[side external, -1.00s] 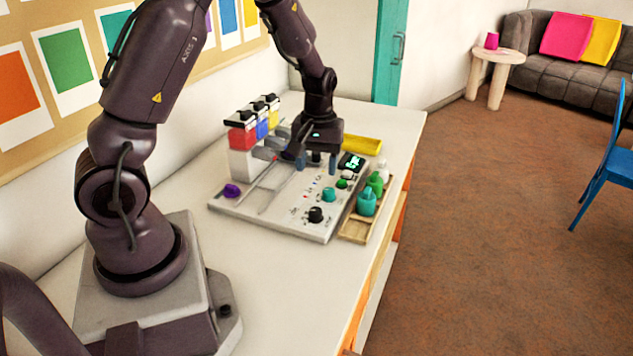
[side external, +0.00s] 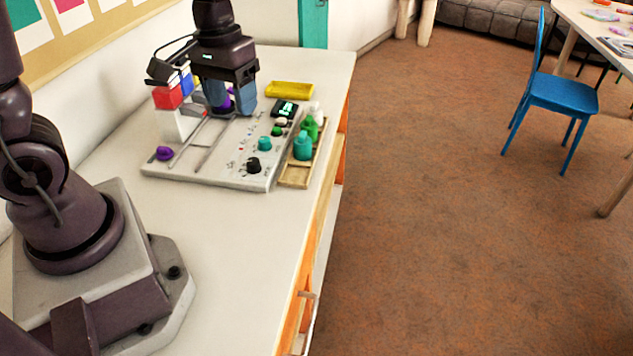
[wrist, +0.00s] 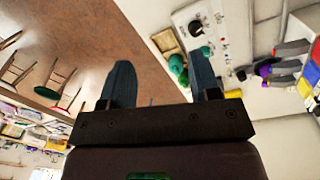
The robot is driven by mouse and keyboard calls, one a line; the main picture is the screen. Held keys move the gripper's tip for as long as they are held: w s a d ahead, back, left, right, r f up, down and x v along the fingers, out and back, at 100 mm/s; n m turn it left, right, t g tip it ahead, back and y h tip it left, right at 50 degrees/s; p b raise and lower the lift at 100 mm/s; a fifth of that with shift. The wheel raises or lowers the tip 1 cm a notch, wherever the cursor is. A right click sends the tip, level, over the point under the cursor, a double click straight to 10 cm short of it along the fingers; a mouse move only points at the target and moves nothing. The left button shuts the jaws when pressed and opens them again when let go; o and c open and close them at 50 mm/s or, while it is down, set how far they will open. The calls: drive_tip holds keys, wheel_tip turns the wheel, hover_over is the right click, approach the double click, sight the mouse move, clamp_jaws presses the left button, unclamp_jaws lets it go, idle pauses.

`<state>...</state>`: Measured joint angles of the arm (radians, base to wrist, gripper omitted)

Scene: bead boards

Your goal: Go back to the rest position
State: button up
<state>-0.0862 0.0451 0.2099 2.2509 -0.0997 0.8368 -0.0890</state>
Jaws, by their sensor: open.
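My gripper (side external: 233,108) is open over the back part of the white bead board (side external: 225,176), beside the coloured blocks. A purple piece shows behind or between its fingers in the side view; I cannot tell how near it is. In the wrist view, the two blue-grey fingers of my gripper (wrist: 162,85) are spread with nothing held between them. The board also shows in the wrist view (wrist: 228,40), at the upper right. A red block (side external: 167,97) and a blue block stand at its left, partly hidden by the gripper's arm and cable.
On the board are a black knob (side external: 252,165), a teal knob (side external: 264,143), a purple knob (side external: 164,153) and a lit display (side external: 285,109). A wooden tray (side external: 294,178) with bottles adjoins its right side. A yellow tray (side external: 289,89) lies behind. The near tabletop (side external: 235,255) is clear.

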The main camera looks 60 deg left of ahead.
drive_tip(key=s+d+r+m+t, duration=0.5)
drive_tip(key=s+d+r, duration=0.2)
drive_tip(key=r, duration=0.4)
drive_tip(key=shift+s+y, duration=0.4)
drive_tip(key=shift+s, duration=0.15)
